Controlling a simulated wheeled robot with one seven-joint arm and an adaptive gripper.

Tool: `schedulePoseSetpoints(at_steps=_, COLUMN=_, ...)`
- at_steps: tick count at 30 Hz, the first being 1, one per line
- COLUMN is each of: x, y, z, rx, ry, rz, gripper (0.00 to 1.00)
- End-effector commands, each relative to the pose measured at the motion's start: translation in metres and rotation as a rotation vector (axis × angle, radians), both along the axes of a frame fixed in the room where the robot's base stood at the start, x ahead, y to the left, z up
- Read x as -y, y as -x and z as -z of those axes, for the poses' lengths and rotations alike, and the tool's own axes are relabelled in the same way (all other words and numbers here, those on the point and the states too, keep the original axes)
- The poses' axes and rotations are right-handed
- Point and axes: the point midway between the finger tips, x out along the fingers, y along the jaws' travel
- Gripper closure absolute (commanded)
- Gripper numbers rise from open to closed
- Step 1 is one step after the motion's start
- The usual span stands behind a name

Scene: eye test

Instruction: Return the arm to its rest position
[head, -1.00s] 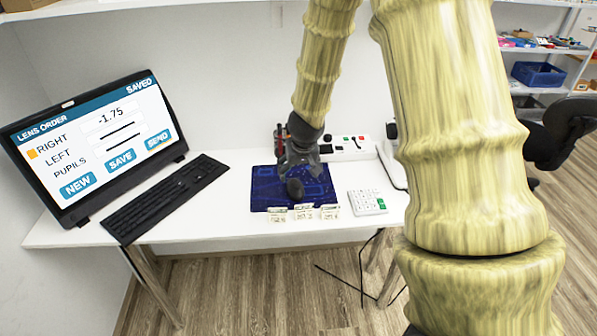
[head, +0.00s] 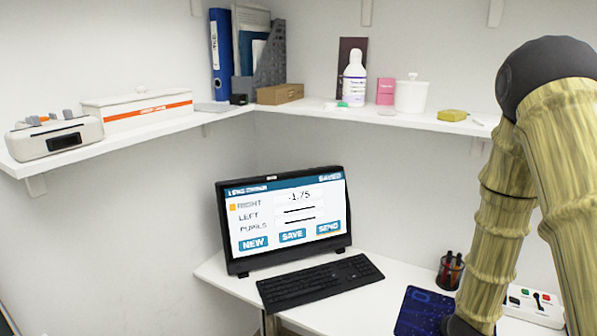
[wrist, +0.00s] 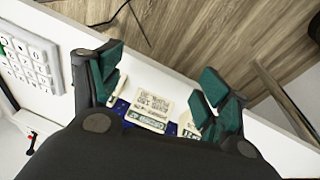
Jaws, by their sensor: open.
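My arm (head: 503,195) comes down at the right of the head view, and its end is cut off by the bottom edge above the blue mat (head: 418,312). In the wrist view my gripper (wrist: 160,84) is open, with green-padded fingers spread apart and nothing between them. Beyond the fingers are small printed cards (wrist: 153,103) at the desk's front edge. The gap between gripper and desk is hard to judge.
The monitor (head: 285,217) reads SAVED and -1.75 beside RIGHT; a keyboard (head: 320,283) lies before it. A pen cup (head: 450,271) and switch box (head: 535,305) stand near my arm. Shelves with bottles and boxes run above. A white keypad (wrist: 28,55) lies beside the gripper.

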Motion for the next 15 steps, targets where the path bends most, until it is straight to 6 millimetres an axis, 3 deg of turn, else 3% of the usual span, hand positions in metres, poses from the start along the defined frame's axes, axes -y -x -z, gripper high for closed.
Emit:
schedulePoseSetpoints(at_steps=8, x=-0.032, y=0.064, z=0.071, rx=-0.093, ry=0.043, rz=-0.102, gripper=0.24)
schedulePoseSetpoints(at_steps=15, x=-0.075, y=0.122, z=0.133, rx=-0.126, ry=0.021, rz=-0.218, gripper=0.24)
